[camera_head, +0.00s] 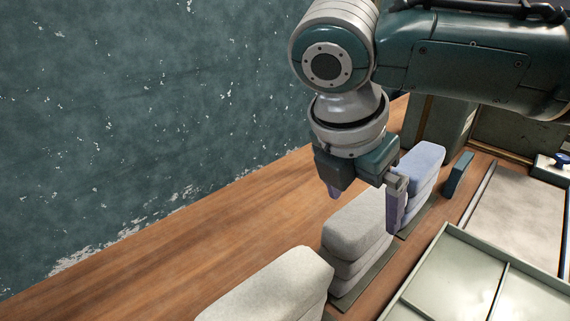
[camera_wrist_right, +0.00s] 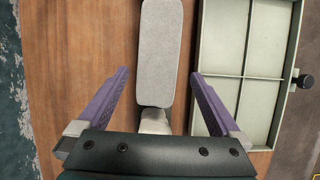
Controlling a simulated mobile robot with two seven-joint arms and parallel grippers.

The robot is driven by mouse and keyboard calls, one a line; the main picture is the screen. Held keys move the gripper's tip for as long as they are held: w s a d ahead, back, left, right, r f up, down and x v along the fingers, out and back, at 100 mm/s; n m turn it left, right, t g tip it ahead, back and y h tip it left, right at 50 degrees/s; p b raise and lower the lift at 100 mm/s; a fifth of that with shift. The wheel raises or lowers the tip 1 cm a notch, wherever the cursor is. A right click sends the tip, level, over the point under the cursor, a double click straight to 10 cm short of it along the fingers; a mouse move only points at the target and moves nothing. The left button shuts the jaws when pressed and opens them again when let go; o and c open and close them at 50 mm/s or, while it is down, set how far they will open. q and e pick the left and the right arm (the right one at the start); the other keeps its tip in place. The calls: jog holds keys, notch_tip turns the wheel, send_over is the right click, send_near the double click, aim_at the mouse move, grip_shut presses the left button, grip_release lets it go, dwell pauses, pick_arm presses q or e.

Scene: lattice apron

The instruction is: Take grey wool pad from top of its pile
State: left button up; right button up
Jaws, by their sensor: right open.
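The grey wool pad (camera_head: 355,222) lies on top of the middle pile, over other grey pads. It also shows in the right wrist view (camera_wrist_right: 160,50), long and rounded. My right gripper (camera_head: 364,212) points down at the far end of this pile. In the wrist view its purple fingers (camera_wrist_right: 161,74) are open, one to each side of the pad's line, with nothing held. The right finger hides part of the pile's far end in the head view. I cannot tell the exact gap between fingertips and pad. My left gripper is not in view.
A cream pile (camera_head: 270,290) stands nearer and a blue-grey pile (camera_head: 425,160) farther along the row. A pale green divided tray (camera_head: 445,262) lies to the right. The wooden top (camera_head: 190,260) is clear on the left, up to its edge by the dark speckled surface.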

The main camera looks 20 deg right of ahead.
aim_at(361, 214)
jog(key=x, duration=0.4)
jog(key=shift+w+f+b, duration=0.15)
jog(key=shift+f+b, duration=0.15)
jog(key=shift+f, duration=0.05)
jog(key=shift+c, duration=0.2)
jog(key=c, duration=1.2)
